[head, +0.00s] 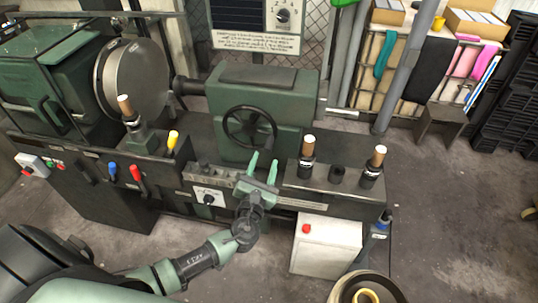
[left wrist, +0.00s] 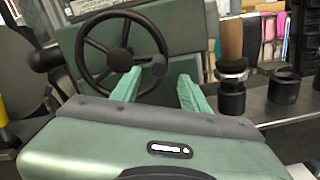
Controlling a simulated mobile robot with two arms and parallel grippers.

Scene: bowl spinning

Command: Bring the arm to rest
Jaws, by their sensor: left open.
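My left gripper (head: 262,167) is in front of the green lathe near its middle, with its two green fingers spread apart and nothing between them. It also shows in the left wrist view (left wrist: 158,92), fingers open, pointing toward the black handwheel (left wrist: 122,48). In the head view the handwheel (head: 249,127) is just behind and above the fingertips. My left arm (head: 190,265) reaches in from the lower left. My right gripper is not in view.
The green lathe (head: 262,95) carries a large round metal disc (head: 132,75) at the left. Wooden-topped handles (head: 308,150) stand on the bench right of the gripper. A white box (head: 327,243) with a red button is below. Open floor (head: 455,210) lies right.

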